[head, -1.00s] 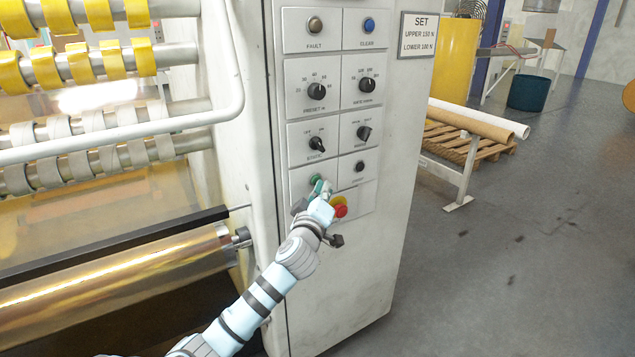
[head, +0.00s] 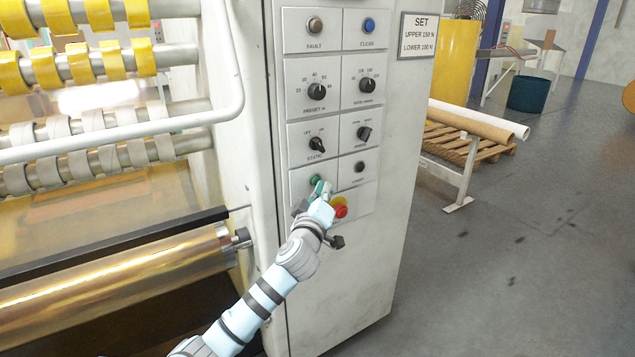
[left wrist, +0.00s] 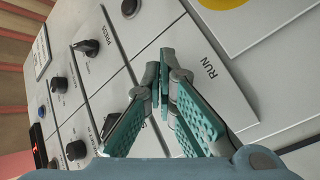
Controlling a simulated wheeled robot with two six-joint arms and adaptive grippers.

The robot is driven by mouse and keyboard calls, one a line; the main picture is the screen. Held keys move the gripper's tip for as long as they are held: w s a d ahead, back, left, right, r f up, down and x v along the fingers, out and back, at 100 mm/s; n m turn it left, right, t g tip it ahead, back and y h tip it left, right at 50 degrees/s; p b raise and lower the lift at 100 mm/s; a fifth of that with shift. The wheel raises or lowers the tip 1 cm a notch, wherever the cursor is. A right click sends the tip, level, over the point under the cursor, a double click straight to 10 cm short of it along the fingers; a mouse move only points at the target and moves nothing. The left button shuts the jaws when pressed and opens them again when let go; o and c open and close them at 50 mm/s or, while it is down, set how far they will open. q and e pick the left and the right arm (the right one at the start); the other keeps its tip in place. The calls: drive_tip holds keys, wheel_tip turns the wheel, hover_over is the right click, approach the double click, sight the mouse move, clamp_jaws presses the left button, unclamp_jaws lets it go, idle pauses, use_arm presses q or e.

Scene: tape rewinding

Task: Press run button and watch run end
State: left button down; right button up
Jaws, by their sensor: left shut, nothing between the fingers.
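The green run button (head: 315,180) is on the lower left part of the control panel in the head view. My left gripper (head: 321,187) is shut and empty, with its fingertips at the button's lower right side. In the left wrist view the shut fingertips (left wrist: 160,82) are over the panel beside the RUN label (left wrist: 208,68), and they hide the button there. I cannot tell whether they touch or press it. A gold roll (head: 130,270) lies in the machine at the left. My right gripper is not in view.
A red button on a yellow base (head: 340,211) is close to the lower right of my left gripper. Several black knobs (head: 317,92) are above it. A sign with tension values (head: 417,36) is at the panel's right. Open floor (head: 500,260) lies to the right.

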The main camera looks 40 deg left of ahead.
use_arm(q)
drive_tip(key=shift+s+d, duration=0.15)
drive_tip(key=shift+d, duration=0.25)
drive_tip(key=d, duration=0.2)
drive_tip(key=s+d, duration=0.1)
drive_tip(key=d, duration=0.1)
drive_tip(key=shift+s+d+p, duration=0.2)
drive_tip(key=shift+d+p, duration=0.1)
drive_tip(key=shift+d, duration=0.1)
idle(0.7)
